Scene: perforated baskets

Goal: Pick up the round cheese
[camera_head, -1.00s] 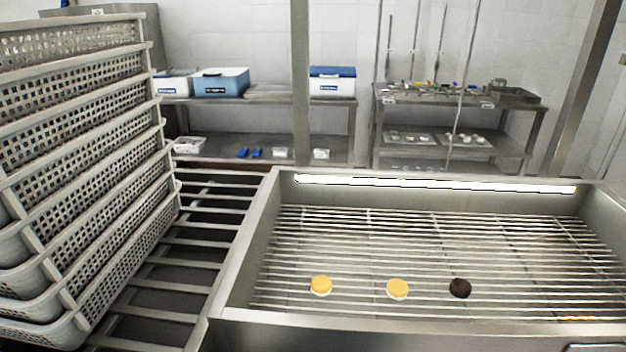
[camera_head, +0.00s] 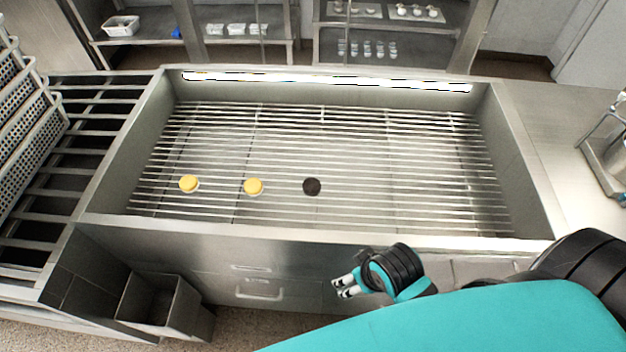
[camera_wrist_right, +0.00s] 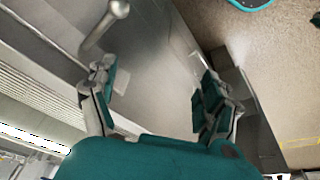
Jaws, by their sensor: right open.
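Three small round pieces lie in a row on the wire rack of the steel basin in the head view: a yellow round cheese (camera_head: 189,184) at left, a second yellow one (camera_head: 253,186) in the middle, and a dark brown one (camera_head: 312,186) at right. My right gripper (camera_head: 341,288) is in front of the basin's front wall, below its rim, and apart from all three pieces. In the right wrist view the gripper (camera_wrist_right: 157,100) is open, with nothing between its fingers. My left gripper is not in view.
The steel basin (camera_head: 350,240) has raised walls around the rack. Stacked perforated baskets (camera_head: 30,150) stand at the left on a slatted rail (camera_head: 100,120). An open bin (camera_head: 160,300) is at lower left.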

